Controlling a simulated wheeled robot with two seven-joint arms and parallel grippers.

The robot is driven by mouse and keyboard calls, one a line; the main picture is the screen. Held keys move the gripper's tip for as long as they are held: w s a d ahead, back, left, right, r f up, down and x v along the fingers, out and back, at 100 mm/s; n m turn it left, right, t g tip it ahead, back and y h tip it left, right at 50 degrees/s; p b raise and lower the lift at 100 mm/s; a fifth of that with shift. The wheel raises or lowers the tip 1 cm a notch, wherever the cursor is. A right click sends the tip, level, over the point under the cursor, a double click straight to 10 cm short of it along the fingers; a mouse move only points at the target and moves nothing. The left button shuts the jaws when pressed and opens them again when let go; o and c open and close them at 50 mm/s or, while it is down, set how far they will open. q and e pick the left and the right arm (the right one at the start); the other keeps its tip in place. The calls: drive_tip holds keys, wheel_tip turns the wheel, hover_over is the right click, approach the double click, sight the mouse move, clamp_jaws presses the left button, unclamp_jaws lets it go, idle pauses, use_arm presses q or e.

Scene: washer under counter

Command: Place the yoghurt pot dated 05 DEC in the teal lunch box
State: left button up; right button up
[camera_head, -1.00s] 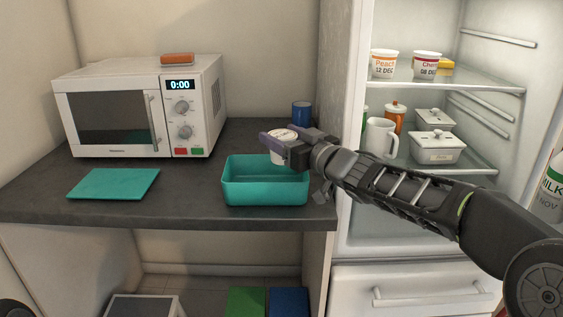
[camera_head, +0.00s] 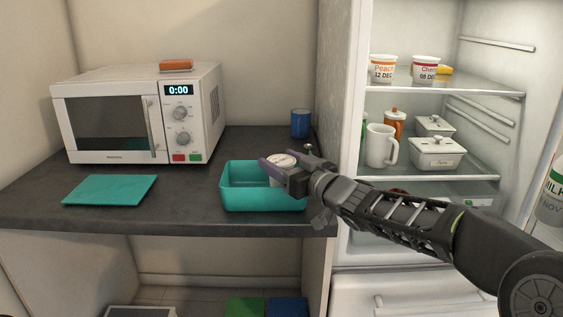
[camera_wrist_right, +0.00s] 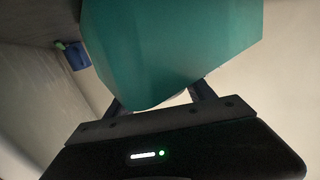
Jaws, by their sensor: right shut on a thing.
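The teal lunch box (camera_head: 255,201) stands open on the dark counter; its teal wall also fills the top of the right wrist view (camera_wrist_right: 170,45). My right gripper (camera_head: 284,167) is shut on a white yoghurt pot (camera_head: 281,159). The pot is upright at the right part of the box, its lower part inside and hidden behind the front wall. I cannot tell whether it touches the bottom. Its date cannot be read. The box hides the pot in the wrist view. My left gripper is not in view.
A flat teal lid (camera_head: 110,190) lies left of the box, before the microwave (camera_head: 110,125). A blue cup (camera_head: 300,123) stands behind the box. The open fridge at right holds a Peach 12 DEC pot (camera_head: 383,70) and a Cherry 08 DEC pot (camera_head: 426,69).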

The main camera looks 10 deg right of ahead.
drive_tip(key=shift+f, duration=0.4)
drive_tip(key=o, duration=1.1)
drive_tip(key=shift+f, duration=0.1)
drive_tip(key=o, duration=0.4)
drive_tip(key=shift+f, duration=0.15)
drive_tip(key=shift+c, duration=0.2)
drive_tip(key=shift+r, duration=0.25)
drive_tip(key=shift+r+p, duration=0.3)
drive_tip(key=shift+r, duration=0.1)
drive_tip(key=v, duration=0.6)
drive_tip(key=p+v, duration=0.1)
drive_tip(key=v, duration=0.5)
drive_tip(key=shift+r, duration=0.2)
